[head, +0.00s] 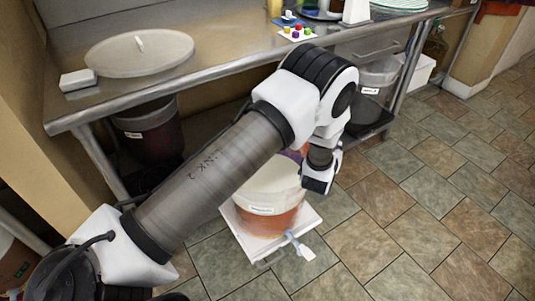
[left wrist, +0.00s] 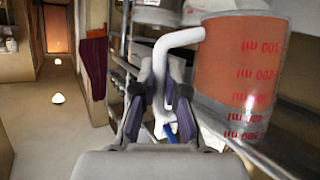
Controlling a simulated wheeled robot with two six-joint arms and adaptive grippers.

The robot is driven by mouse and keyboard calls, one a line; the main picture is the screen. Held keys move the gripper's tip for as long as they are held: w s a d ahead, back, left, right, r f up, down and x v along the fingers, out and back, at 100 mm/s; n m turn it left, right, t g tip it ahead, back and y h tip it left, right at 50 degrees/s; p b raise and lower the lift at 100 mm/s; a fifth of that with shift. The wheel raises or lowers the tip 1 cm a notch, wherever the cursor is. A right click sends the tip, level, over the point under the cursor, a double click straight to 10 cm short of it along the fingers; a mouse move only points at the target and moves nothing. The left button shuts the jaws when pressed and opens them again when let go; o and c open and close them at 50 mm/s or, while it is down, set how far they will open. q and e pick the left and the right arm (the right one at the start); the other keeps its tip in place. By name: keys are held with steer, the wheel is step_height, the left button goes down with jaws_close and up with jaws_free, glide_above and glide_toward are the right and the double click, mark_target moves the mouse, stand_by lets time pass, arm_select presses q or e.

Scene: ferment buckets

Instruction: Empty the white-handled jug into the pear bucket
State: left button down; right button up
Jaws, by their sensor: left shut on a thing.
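In the left wrist view my left gripper (left wrist: 161,88) is shut on the white handle (left wrist: 178,40) of a clear jug (left wrist: 238,70). The jug has red measuring marks and orange-brown contents. Its marks and the room both appear upside down in this view. In the head view my left arm hides the jug and fingertips. My right gripper is not in view.
A steel table (head: 215,68) holds a round pale lid (head: 140,54) and a small board with colored pieces (head: 297,33). A dark labelled bucket (head: 148,128) and a paler one (head: 376,78) stand underneath. A tap (head: 299,246) sticks out at the front bucket. Tiled floor is clear at right.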

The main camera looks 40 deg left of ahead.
arm_select(q)
steer(key=s+a+n+t, duration=0.1)
steer(key=a+r+n+t+h+b, duration=0.1)
steer(key=s+a+n+b, duration=0.1)
steer(key=a+n, duration=0.1)
steer(key=shift+s+a+r+t+h, duration=0.1)
steer(key=shift+s+r+t+h, duration=0.2)
steer(key=shift+r+t, duration=0.1)
stand_by(0.4)
steer(key=shift+s+a+n+t+b, duration=0.25)
steer(key=shift+a+n+t+b, duration=0.3)
steer(key=shift+b, duration=0.25)
steer(key=shift+s+a+r+n+t, duration=0.1)
steer(key=shift+a+r+n+t, duration=0.1)
steer(key=shift+r+n, duration=0.25)
steer(key=shift+s+a+r+n+t, duration=0.15)
steer(key=shift+r+n, duration=0.15)
steer(key=shift+r, duration=0.2)
stand_by(0.8)
steer(key=shift+s+a+f+n+t+b, duration=0.1)
steer(key=shift+s+a+n+t+b, duration=0.3)
steer(key=shift+n+b, duration=0.45)
steer(key=shift+s+a+n+t+b, duration=0.2)
steer(key=shift+a+n+t+b, duration=0.4)
steer(key=shift+b, duration=0.4)
stand_by(1.8)
steer(key=shift+s+a+f+n+b, duration=0.1)
steer(key=shift+s+a+n+b, duration=0.2)
steer(key=shift+a+n, duration=0.15)
